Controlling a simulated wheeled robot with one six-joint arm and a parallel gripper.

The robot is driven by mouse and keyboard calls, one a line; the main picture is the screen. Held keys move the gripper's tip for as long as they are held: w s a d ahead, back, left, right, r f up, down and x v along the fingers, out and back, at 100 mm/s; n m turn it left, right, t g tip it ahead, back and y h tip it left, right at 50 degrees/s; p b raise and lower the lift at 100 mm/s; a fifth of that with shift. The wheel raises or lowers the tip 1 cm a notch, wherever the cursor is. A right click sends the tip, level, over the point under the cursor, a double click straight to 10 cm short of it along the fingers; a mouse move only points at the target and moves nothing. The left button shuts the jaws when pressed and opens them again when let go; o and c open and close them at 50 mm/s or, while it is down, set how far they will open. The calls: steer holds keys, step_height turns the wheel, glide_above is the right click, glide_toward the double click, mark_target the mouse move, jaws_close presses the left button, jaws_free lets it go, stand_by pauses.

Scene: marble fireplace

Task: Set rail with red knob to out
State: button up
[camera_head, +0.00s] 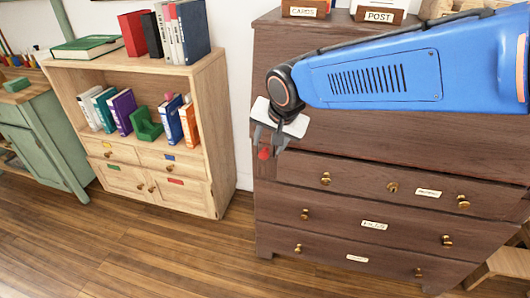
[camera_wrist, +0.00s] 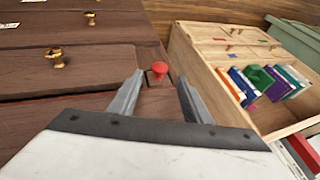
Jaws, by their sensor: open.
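My gripper (camera_head: 268,146) is in front of the knob. In the wrist view my gripper (camera_wrist: 160,77) is open, one finger on each side of the knob, with gaps visible on both sides.
Brass drawer knobs (camera_head: 325,178) stick out from the bureau front below and to the right. A light wooden bookcase (camera_head: 218,120) with several books stands left of the bureau. The wooden floor (camera_head: 120,260) in front of the bookcase is clear.

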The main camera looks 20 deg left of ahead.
mark_target(265, 153)
steer(key=x, duration=0.6)
steer(key=shift+w+a+f, duration=0.1)
steer(key=shift+w+f, duration=0.05)
steer(key=shift+f, duration=0.15)
jaws_close()
